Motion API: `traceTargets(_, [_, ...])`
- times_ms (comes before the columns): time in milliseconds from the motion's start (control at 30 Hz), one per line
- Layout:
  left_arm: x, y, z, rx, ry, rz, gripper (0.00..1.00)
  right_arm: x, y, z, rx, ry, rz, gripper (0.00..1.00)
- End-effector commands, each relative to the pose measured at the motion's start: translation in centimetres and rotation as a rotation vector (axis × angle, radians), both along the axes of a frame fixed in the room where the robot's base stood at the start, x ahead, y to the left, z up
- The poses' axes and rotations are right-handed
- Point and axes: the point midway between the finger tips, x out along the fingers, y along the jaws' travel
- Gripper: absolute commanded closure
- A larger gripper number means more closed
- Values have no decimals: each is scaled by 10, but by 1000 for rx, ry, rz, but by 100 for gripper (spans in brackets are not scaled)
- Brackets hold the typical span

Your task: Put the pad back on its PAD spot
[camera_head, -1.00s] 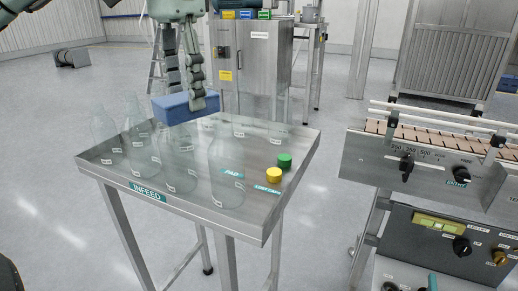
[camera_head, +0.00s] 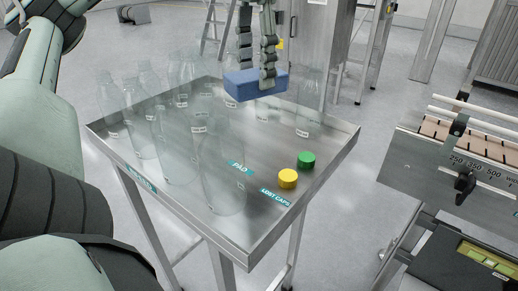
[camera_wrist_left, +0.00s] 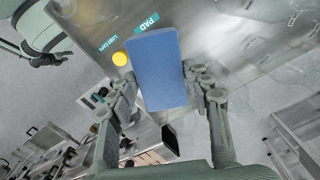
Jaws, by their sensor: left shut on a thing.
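The blue pad (camera_head: 255,84) is a rectangular block held above the far part of the steel infeed table. My left gripper (camera_head: 256,72) is shut on it, with a finger on each side. In the left wrist view the pad (camera_wrist_left: 157,70) sits between the fingers of the left gripper (camera_wrist_left: 162,88). The PAD label (camera_head: 239,167) is teal and lies on the table, nearer the front than the pad. In the left wrist view the PAD label (camera_wrist_left: 146,23) shows just past the pad's end.
Several clear bottles (camera_head: 170,150) stand on the left and back of the table (camera_head: 300,205). A yellow cap (camera_head: 288,178) and a green cap (camera_head: 306,159) sit by the LOST CAPS label (camera_head: 275,196). A conveyor (camera_head: 470,150) stands at the right.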

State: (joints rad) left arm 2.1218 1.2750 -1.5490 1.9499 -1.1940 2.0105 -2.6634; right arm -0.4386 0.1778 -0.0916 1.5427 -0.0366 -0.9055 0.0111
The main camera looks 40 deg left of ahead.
Motion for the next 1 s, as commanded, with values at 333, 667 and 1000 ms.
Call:
traceTargets(333, [0,0,-32,0,4,0,78,-8,0,-3,-1,14,-1,60])
traceTargets(667, [0,0,-57,0,7,0,78,7,0,2,0,-10,0,60])
traceTargets(1000, [0,0,-87,-1,5,1,78,4,0,1,0,-6,1,60])
